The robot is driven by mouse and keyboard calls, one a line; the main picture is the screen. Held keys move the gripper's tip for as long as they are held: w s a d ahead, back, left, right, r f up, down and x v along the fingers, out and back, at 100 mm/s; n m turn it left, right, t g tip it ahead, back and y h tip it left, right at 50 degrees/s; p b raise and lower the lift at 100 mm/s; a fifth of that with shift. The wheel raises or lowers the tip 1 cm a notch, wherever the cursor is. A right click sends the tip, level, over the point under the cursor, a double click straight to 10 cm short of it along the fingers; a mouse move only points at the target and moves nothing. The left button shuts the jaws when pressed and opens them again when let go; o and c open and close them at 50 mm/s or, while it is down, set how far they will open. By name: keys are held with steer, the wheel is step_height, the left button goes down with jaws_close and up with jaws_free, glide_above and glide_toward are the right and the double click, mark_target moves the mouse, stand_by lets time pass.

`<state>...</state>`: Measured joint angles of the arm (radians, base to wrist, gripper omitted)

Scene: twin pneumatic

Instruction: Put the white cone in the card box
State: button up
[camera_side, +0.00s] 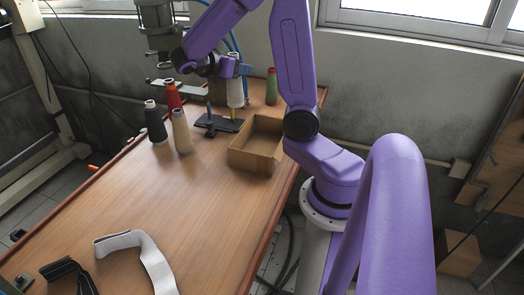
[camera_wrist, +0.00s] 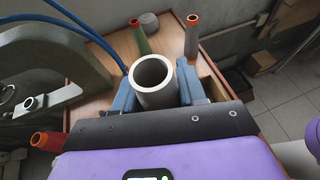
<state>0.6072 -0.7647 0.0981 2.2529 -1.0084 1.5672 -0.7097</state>
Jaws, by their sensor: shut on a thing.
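The white cone (camera_side: 235,95) is upright in my gripper (camera_side: 232,72), near the far end of the table. In the wrist view the cone (camera_wrist: 155,80) shows its open round top between the two blue fingers of my gripper (camera_wrist: 155,92), which are shut on it. The card box (camera_side: 254,160) stands open-topped on the table, to the right of and nearer the side camera than the cone. The cone is outside the box. Whether the cone's foot touches anything below is hard to tell.
A black cone (camera_side: 156,124), a cream cone (camera_side: 181,132) and a red cone (camera_side: 173,97) stand left of the box. A green cone (camera_side: 271,88) stands behind. A dark stand (camera_side: 217,124) lies beside the box. Straps (camera_side: 140,248) lie at the near end; the table's middle is clear.

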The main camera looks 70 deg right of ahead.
steer(key=s+a+m+g, duration=0.1)
steer(key=s+a, duration=0.2)
steer(key=s, duration=0.2)
step_height(320, 180, down, 15)
steer(key=shift+d+m+g+y, duration=0.2)
steer(key=shift+m+g+y, duration=0.1)
steer(key=shift+g, duration=0.1)
stand_by(0.4)
steer(key=shift+s, duration=0.1)
steer(key=o, duration=1)
